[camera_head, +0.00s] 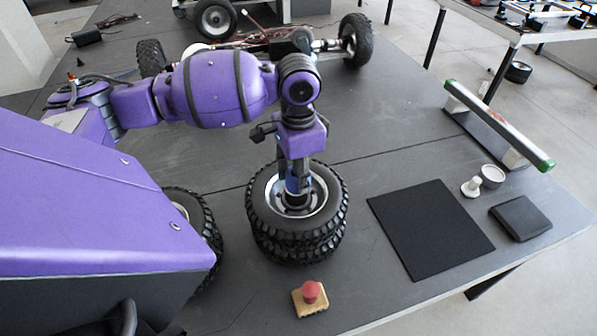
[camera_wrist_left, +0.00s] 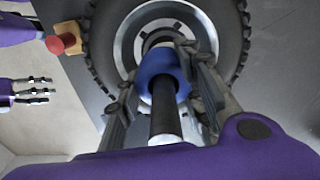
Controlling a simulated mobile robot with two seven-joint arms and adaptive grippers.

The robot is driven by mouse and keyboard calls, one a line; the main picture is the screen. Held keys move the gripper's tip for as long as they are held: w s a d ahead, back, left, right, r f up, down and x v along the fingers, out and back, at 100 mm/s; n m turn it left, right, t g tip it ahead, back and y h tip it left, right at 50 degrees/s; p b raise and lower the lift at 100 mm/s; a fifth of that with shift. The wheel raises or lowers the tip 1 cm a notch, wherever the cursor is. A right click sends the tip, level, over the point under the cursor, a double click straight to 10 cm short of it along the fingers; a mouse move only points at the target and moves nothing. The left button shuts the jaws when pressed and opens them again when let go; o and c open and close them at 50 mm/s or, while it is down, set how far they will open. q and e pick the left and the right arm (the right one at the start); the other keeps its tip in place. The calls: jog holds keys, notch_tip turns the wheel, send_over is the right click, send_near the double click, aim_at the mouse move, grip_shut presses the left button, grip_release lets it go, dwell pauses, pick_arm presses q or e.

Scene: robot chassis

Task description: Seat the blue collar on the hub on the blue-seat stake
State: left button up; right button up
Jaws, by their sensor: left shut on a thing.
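The blue collar (camera_wrist_left: 160,72) is between the fingers of my left gripper (camera_head: 297,186), which is shut on it. A dark upright stake (camera_wrist_left: 165,120) passes through the collar in the left wrist view. Below is the hub (camera_wrist_left: 146,43), the pale centre of a stacked black wheel (camera_head: 297,225). The collar's lower edge is close above the hub; I cannot tell whether they touch. The collar also shows as a blue patch between the fingers in the head view (camera_head: 292,186). My right gripper (camera_wrist_left: 42,91) shows only at the left wrist view's left edge, its fingers apart and empty.
A red knob on a wooden block (camera_head: 310,298) stands in front of the wheel. A wheeled chassis stands behind.

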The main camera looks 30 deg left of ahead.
pick_arm(q)
jog(key=shift+s+f, duration=0.1)
jog(key=shift+f, duration=0.65)
dwell(0.4)
jog(key=o, duration=1.2)
jog(key=shift+o, duration=0.2)
notch_tip(320, 180, up, 12)
jog(key=shift+r, duration=0.1)
